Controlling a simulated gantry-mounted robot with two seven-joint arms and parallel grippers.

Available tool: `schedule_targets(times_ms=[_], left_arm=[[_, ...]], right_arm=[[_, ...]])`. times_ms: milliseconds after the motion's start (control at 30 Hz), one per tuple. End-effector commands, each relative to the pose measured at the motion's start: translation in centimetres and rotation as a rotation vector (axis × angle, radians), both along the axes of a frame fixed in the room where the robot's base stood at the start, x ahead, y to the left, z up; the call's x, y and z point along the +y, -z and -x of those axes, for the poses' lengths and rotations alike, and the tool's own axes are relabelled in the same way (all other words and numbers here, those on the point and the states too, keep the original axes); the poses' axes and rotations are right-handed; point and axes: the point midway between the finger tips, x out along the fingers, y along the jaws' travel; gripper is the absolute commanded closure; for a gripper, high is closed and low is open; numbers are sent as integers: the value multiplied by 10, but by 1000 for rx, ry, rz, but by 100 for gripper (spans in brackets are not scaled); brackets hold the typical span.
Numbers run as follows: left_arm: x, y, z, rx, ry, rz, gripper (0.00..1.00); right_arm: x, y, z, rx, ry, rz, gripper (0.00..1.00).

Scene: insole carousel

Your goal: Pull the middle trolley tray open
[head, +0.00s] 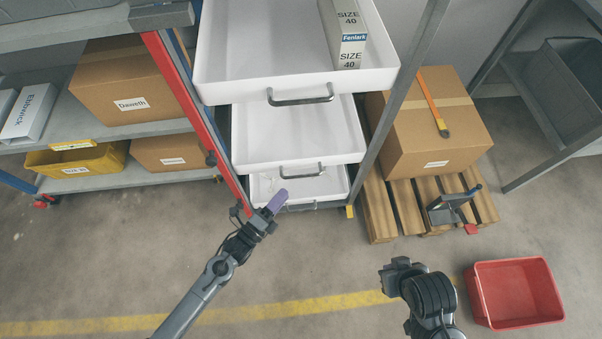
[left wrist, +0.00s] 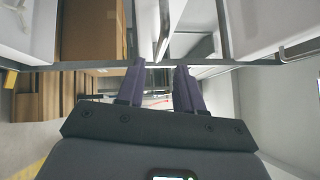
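The trolley holds three white trays, one above another. The middle tray (head: 290,132) looks empty where visible, and its grey bar handle (head: 302,173) is on its front. My left gripper (head: 277,200) has purple fingers and appears below and left of that handle, in front of the bottom tray (head: 325,185). In the left wrist view the left gripper (left wrist: 161,85) has its fingers apart with nothing held. A metal bar shows beyond the gap; I cannot tell which part it is. My right gripper (head: 392,275) is low at right, away from the trolley; its fingers are unclear.
The top tray (head: 235,75) holds a Fenlark box (head: 345,35) and overhangs the middle one. A shelf with cartons (head: 125,95) stands left. A carton (head: 430,130) on a pallet (head: 408,205) stands right. A red bin (head: 515,293) is on the floor, front right.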

Motion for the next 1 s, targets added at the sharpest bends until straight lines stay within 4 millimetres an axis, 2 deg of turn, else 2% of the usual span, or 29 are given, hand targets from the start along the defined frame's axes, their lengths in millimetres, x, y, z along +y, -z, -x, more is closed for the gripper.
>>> schedule_targets(times_ms=[100, 500, 700, 1000], left_arm=[[-12, 0, -15, -3, 0, 3, 64], [-48, -8, -59, -1, -1, 2, 64], [-56, -10, -68, 1, 0, 2, 64], [-56, -11, -70, 1, -1, 1, 64]], right_arm=[[1, 12, 0, 1, 1, -2, 100], [0, 35, 0, 1, 3, -2, 100], [0, 39, 0, 1, 3, -2, 100], [0, 38, 0, 1, 3, -2, 100]])
